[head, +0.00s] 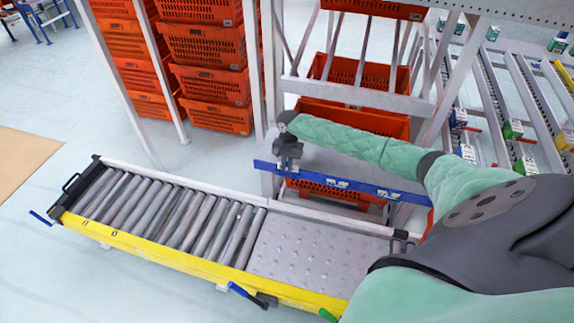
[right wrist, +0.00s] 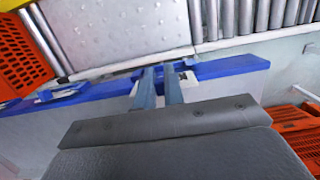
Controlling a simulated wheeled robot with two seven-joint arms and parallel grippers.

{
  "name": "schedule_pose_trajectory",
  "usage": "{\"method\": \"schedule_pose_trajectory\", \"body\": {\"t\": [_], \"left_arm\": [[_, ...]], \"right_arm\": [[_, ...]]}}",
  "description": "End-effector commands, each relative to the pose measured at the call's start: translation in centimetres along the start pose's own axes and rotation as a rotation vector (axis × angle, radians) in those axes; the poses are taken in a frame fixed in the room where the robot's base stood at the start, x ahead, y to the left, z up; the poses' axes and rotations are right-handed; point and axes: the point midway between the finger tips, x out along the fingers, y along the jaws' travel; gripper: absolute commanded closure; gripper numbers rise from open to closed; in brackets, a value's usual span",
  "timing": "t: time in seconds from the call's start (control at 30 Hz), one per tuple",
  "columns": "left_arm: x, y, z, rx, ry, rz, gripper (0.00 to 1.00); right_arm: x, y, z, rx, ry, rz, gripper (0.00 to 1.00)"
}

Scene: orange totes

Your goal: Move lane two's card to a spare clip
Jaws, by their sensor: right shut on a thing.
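My right gripper (head: 287,163) reaches down to the left end of the blue rail (head: 358,188) on the front of the grey stand. In the right wrist view, its two narrow fingers (right wrist: 160,88) are close together at the rail (right wrist: 220,69), shut on a card (right wrist: 187,82). White parts of the card show beside the fingers; the rest is hidden. Other small white cards or clips (head: 336,184) sit along the rail to the right of the gripper. I cannot read any lane numbers. My left gripper is not in view.
A roller conveyor (head: 165,260) with a yellow side edge and a studded metal plate (head: 315,250) lies before the rail. Orange totes (head: 208,82) are stacked behind. Sloped lanes (head: 500,90) with small boxes stand at the right. The conveyor is empty.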

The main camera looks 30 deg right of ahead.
Motion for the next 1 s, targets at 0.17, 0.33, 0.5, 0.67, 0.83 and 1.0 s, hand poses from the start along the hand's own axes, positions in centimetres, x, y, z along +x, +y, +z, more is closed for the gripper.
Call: {"method": "schedule_pose_trajectory", "body": {"t": [0.17, 0.33, 0.5, 0.67, 0.83, 1.0], "left_arm": [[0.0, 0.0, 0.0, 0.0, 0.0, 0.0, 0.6], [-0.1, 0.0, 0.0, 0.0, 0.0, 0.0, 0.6], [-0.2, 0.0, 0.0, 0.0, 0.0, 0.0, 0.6], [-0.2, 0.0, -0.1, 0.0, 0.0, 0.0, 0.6], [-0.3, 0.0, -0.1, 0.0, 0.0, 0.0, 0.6], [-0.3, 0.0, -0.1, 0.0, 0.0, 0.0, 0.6]], "right_arm": [[0.2, 0.0, 0.0, 0.0, 0.0, 0.0, 1.0], [0.5, 0.0, 0.0, 0.0, -0.001, 0.0, 1.0], [0.8, 0.0, -0.1, 0.0, -0.001, -0.001, 1.0], [1.1, 0.0, -0.1, 0.0, -0.001, -0.001, 1.0], [1.5, 0.0, -0.2, 0.0, -0.001, 0.0, 1.0], [1.8, 0.0, -0.2, 0.0, 0.0, 0.0, 1.0]]}}
